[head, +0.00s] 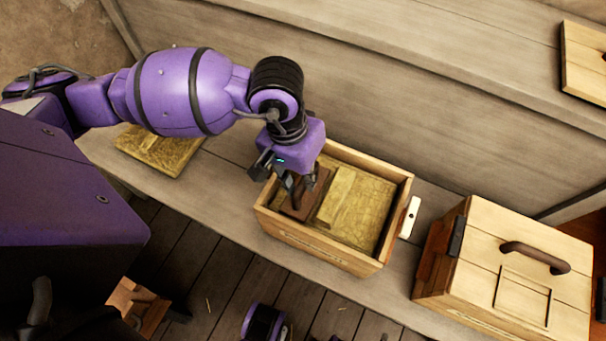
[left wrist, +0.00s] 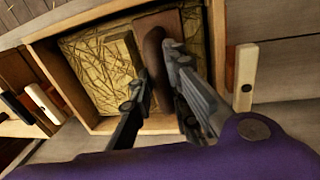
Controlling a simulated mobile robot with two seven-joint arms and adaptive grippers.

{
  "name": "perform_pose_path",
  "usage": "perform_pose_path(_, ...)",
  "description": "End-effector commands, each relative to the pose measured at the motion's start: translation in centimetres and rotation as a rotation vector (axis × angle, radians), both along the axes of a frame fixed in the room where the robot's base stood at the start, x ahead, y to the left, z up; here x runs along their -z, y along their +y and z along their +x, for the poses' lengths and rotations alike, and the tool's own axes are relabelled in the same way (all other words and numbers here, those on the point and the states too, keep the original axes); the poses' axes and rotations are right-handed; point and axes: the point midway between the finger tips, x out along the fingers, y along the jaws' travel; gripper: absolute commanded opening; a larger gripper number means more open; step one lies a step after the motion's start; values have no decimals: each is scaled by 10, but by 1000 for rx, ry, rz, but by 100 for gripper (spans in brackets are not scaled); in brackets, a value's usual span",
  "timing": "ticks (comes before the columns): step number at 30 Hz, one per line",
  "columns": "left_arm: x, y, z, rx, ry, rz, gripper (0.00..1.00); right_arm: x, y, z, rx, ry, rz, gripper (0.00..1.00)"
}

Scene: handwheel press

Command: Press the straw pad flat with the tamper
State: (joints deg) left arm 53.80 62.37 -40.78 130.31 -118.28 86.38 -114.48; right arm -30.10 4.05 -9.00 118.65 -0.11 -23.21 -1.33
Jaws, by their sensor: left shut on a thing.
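The straw pad (head: 372,208) lies inside an open wooden box (head: 318,252) on the bench, with a raised straw strip along its middle. It also shows in the left wrist view (left wrist: 88,72). The tamper (head: 297,207), a dark brown block with a rounded handle, sits in the left end of the box beside the raised strip. Its handle shows in the left wrist view (left wrist: 152,48). My left gripper (head: 302,185) is shut on the tamper's handle from above. Whether the tamper's underside touches the pad is hidden. My right gripper is not in view.
Another straw slab (head: 160,148) lies on the bench to the left. A closed wooden box with a dark handle (head: 535,257) stands to the right. A white latch (head: 410,217) sticks out from the open box's right side. A wooden backboard rises behind.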

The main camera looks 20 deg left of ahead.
Motion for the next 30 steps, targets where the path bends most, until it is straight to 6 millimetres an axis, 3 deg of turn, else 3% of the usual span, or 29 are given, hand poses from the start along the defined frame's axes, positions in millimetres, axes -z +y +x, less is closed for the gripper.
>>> perform_pose_path(13,-1,2,-2,-1,6,5,0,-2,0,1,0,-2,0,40)
perform_pose_path(30,-72,1,1,0,-3,2,0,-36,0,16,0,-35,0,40)
